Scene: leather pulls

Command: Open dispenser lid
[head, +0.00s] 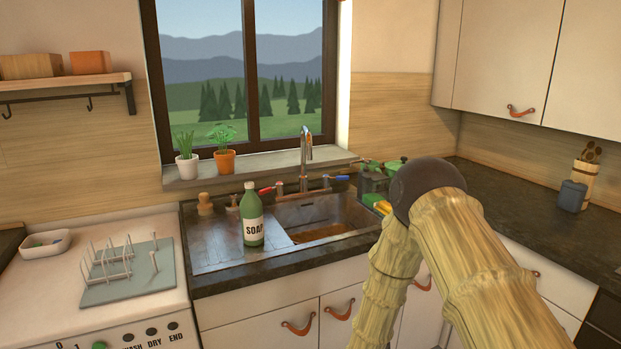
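A green bottle marked SOAP (252,217) stands upright on the drainboard left of the sink basin. A dark box-like container with green on top (374,181) stands behind the sink at the right, partly hidden by my arm. I cannot tell which thing is the dispenser, and no lid is clearly seen. At the lower left is a white appliance front (150,338) with dials and the words DRY and END; its lower part is cut off. My bamboo-like arm crosses the right side, and my gripper is out of view.
The sink basin (318,232) has a copper-coloured tap (305,160) behind it. A dish rack on a grey mat (155,285) and a white tray (45,243) sit above the appliance. Cabinets with leather pulls (298,328) run below the sink. The right counter (520,200) is mostly clear.

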